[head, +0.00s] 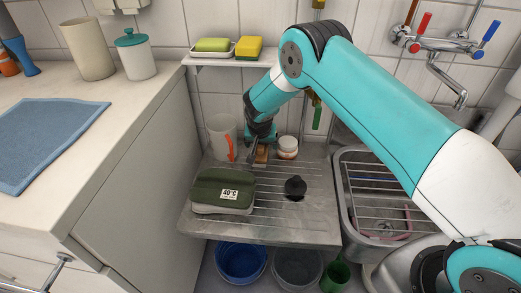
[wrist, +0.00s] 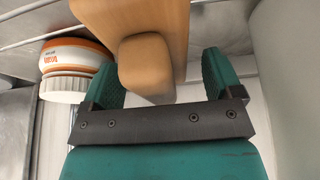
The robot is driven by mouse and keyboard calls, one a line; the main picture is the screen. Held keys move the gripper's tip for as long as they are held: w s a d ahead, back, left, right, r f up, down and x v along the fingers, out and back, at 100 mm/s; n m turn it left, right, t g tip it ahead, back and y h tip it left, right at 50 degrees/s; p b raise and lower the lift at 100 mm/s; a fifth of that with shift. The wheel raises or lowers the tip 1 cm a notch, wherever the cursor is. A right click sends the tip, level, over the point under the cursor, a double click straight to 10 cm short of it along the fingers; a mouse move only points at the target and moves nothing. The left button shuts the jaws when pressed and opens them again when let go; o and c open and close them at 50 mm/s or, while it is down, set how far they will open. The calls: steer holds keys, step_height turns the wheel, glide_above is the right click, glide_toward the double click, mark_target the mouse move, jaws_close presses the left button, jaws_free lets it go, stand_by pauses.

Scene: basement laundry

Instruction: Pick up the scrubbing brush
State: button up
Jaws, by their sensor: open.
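The scrubbing brush, a light wooden block (head: 261,154), is on the metal drainboard toward the back, partly hidden by my gripper in the head view. In the wrist view its wooden body (wrist: 162,20) and a rounded wooden end (wrist: 146,66) are close and large; bristles are not visible. My gripper (wrist: 165,78) is open, with one teal finger on each side of the rounded wooden end. Whether either finger touches the wood I cannot tell. In the head view my gripper (head: 258,141) points down over the brush.
A white jar with an orange label (wrist: 68,62) stands close beside the brush; it also shows in the head view (head: 287,147). A clear jug with an orange handle (head: 221,136) is left. A green pouch (head: 222,187) and black plug (head: 295,187) lie in front. A sink (head: 352,205) is right.

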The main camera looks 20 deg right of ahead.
steer(key=shift+c, duration=0.4)
steer(key=c, duration=1)
steer(key=shift+c, duration=0.2)
steer(key=shift+r+p, duration=0.4)
steer(key=shift+r, duration=0.1)
step_height(320, 180, up, 7)
steer(key=p, duration=0.4)
steer(key=s+a+p, duration=0.1)
steer(key=s+a, duration=0.4)
steer(key=s, duration=0.9)
steer(key=s+a+p, duration=0.2)
steer(key=s+a, duration=0.4)
steer(key=s, duration=0.7)
steer(key=s+a+f+p, duration=0.1)
steer(key=s+a, duration=0.5)
steer(key=s, duration=0.8)
steer(key=shift+s+p, duration=0.35)
steer(key=shift+p, duration=0.05)
